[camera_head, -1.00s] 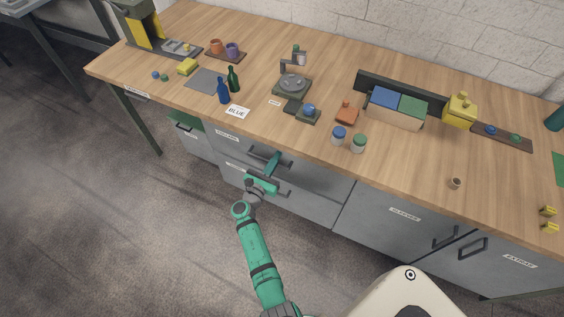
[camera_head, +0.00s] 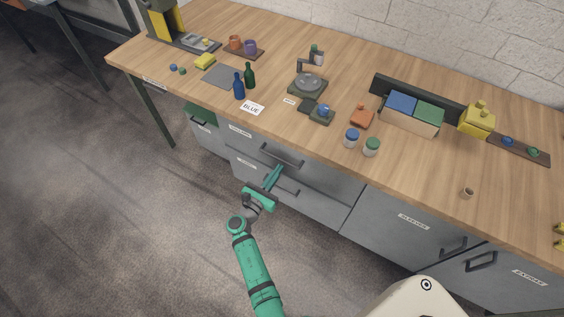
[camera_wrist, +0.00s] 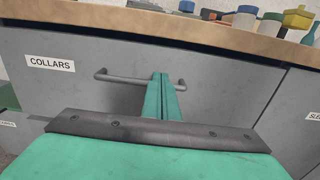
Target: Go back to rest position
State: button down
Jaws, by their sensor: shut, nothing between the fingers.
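My gripper (camera_head: 275,174) is in front of the grey drawers under the wooden workbench (camera_head: 230,116). Its green fingers are together with nothing between them. In the wrist view the gripper (camera_wrist: 161,78) points at the drawer labelled COLLARS (camera_wrist: 95,95). That drawer's dark bar handle (camera_wrist: 125,79) passes behind the fingertips in the picture; I cannot tell whether they touch.
Open floor (camera_head: 120,230) lies left of my arm.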

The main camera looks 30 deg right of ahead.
jog(key=s+a+f+m+t+y, duration=0.1)
jog(key=s+a+f+m+y, duration=0.25)
jog(key=s+a+f, duration=0.4)
jog(key=s+a+f+m+t+y, duration=0.1)
jog(key=s+a+f+m+y, duration=0.3)
jog(key=s+a, duration=0.6)
jog(key=s+a+r+m+t+y, duration=0.1)
jog(key=s+a+r+m+y, duration=0.35)
jog(key=s+a, duration=0.4)
jog(key=s+a+r+m+t+y, duration=0.1)
jog(key=s+r+m, duration=0.2)
jog(key=r, duration=0.5)
jog(key=s+a+r+m+t+y, duration=0.1)
jog(key=s+r+m+t, duration=0.1)
jog(key=r, duration=0.6)
jog(key=s+a+r+m+t+y, duration=0.1)
jog(key=s+r+m+y, duration=0.1)
jog(key=s+r+m, duration=0.2)
notch_tip(320, 180, up, 4)
jog(key=shift+s+a+f+m+t, duration=0.1)
jog(key=shift+s+a+m+t, duration=0.25)
jog(key=shift+m, duration=0.85)
